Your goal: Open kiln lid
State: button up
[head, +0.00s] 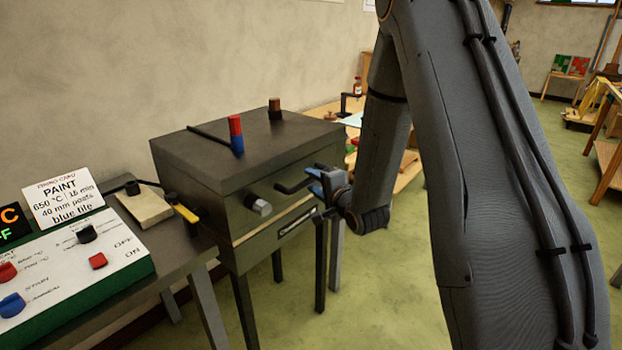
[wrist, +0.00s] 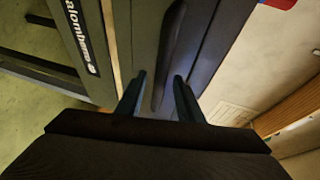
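The kiln (head: 240,260) is a dark grey box on legs, left of my arm in the head view. Its lid (head: 215,160) lies flat on top and is shut, with a pale seam below its front face. A dark bar handle (head: 292,187) sticks out from the lid's front. My gripper (head: 322,182) is at the handle's right end. In the wrist view the handle (wrist: 172,45) reaches down between the two spread fingers of my gripper (wrist: 160,92), with gaps visible on both sides. The fingertips are partly hidden in the head view.
A table with a control panel (head: 75,260), a sign (head: 62,198) and a pale block (head: 145,207) stands left of the kiln. A red-and-blue cylinder (head: 236,133) and a brown one (head: 275,108) rise from the lid. Green floor (head: 395,300) is open to the right.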

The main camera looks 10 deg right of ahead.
jog(key=shift+x, duration=1.1)
grip_shut()
